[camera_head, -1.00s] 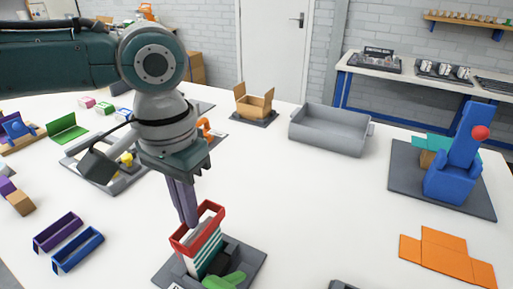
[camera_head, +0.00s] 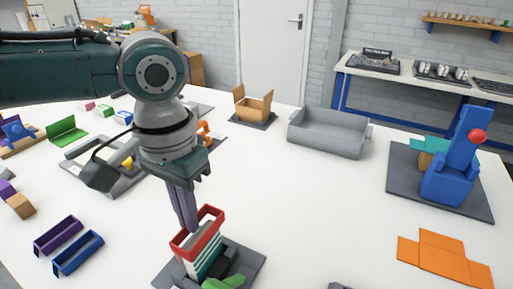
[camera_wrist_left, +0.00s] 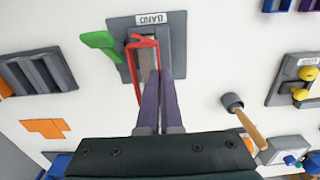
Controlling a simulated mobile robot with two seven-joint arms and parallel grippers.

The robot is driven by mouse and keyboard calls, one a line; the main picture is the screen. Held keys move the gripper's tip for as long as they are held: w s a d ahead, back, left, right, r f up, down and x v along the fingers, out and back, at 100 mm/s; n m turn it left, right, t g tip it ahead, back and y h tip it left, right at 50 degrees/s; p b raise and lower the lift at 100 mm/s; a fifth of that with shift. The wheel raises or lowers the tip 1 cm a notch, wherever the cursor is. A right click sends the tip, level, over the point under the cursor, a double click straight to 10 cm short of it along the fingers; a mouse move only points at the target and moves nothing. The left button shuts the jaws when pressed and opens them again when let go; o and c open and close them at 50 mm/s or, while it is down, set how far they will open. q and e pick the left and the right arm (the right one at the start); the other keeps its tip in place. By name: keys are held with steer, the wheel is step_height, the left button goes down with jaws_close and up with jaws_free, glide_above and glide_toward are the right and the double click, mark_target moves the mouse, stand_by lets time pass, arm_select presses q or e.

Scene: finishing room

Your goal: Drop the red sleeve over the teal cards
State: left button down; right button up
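The red sleeve (camera_head: 212,214) is an open rectangular band around the top of the upright stack of teal and white cards (camera_head: 208,262). The striped card edges show below its lower rim. My left gripper (camera_head: 193,230) points down with its narrow purple fingers shut on one wall of the sleeve. In the left wrist view the fingertips (camera_wrist_left: 158,75) meet the wall of the red sleeve (camera_wrist_left: 136,85). The stack stands in a dark grey fixture (camera_head: 248,257). My right gripper is not in view.
A green lever (camera_head: 226,282) and a black block are beside the cards. Purple (camera_head: 58,233) and blue (camera_head: 78,252) sleeves lie at left. The table's middle is clear.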

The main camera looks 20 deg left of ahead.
arm_select(q)
steer(key=shift+f+b, duration=0.3)
steer(key=shift+f, duration=0.3)
steer(key=c, duration=0.6)
jaws_free()
steer(key=shift+r, duration=0.1)
step_height(320, 180, up, 8)
steer(key=p, duration=0.9)
steer(key=shift+p, duration=0.3)
stand_by(0.5)
